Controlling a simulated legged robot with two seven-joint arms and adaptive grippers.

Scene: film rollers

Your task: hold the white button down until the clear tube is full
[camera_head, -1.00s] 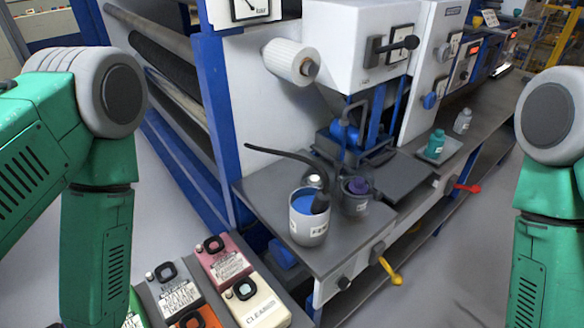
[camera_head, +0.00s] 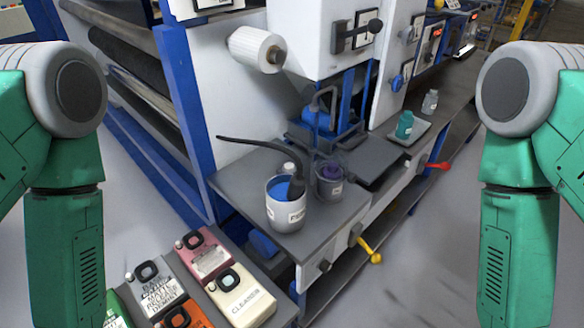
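I cannot pick out the white button or the clear tube for sure in this view. The white and blue machine (camera_head: 322,42) stands in the middle. On its grey shelf a white pail (camera_head: 287,214) of blue liquid has a dark hose (camera_head: 250,143) reaching into it. A darker pot (camera_head: 328,186) with purple contents stands beside the pail. My green arms hang at the left and right edges. Both grippers are outside the view, so their state is hidden.
Several labelled canisters, including a cream one (camera_head: 241,297), stand at the lower left. A teal bottle (camera_head: 405,125) and a grey bottle (camera_head: 430,102) stand on the right shelf. Yellow (camera_head: 370,250) and red (camera_head: 438,166) levers stick out from its front. Floor at lower right is clear.

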